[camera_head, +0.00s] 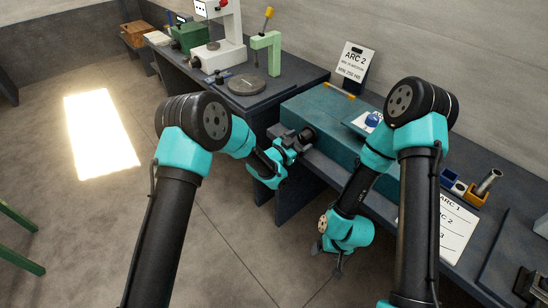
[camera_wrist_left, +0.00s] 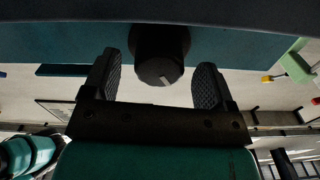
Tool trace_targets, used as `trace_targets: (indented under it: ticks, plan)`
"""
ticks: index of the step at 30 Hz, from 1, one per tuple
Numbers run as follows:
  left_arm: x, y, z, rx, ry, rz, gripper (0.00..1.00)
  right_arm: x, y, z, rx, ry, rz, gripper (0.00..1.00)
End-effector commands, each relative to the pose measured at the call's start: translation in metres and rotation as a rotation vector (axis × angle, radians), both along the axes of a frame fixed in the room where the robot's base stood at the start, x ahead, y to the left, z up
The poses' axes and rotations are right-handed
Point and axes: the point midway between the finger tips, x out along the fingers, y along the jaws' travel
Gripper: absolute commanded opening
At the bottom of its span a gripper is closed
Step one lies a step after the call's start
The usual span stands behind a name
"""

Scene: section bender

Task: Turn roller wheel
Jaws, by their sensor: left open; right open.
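A round black knob (camera_head: 307,134), which seems to be the roller wheel, sticks out from the left end of the long teal machine housing (camera_head: 328,118). My left gripper (camera_head: 296,140) is open right at the knob. In the left wrist view the knob (camera_wrist_left: 160,55) lies between the two fingers (camera_wrist_left: 158,75), with a gap on each side and a pale mark on its face. My right gripper (camera_head: 330,262) is open and empty, hanging low in front of the bench, well away from the knob.
A sign reading ARC 2 (camera_head: 354,62) stands behind the housing. A blue knob (camera_head: 372,119) sits on a pale plate on top. Small blue and yellow holders (camera_head: 465,190) and a printed card (camera_head: 455,228) lie at right. A green stand (camera_head: 268,50) is on the left bench.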

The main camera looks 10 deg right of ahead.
Motion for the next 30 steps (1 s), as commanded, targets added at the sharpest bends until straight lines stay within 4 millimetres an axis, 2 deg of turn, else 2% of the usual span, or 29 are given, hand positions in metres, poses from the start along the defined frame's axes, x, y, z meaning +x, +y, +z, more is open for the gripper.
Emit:
trace_targets:
  ticks: [19, 24, 30]
  plan:
    - [-0.069, 0.102, 0.0, 0.001, 0.002, 0.002, 0.79, 0.0, 0.0, 0.0, 0.0, 0.0, 0.0, 0.71]
    - [-0.08, 0.117, 0.0, 0.0, 0.0, 0.001, 0.79, 0.0, 0.0, 0.0, 0.0, 0.0, 0.0, 0.71]
    - [-0.083, 0.122, 0.0, 0.001, -0.001, 0.0, 0.79, 0.0, 0.0, 0.0, 0.0, 0.0, 0.0, 0.71]
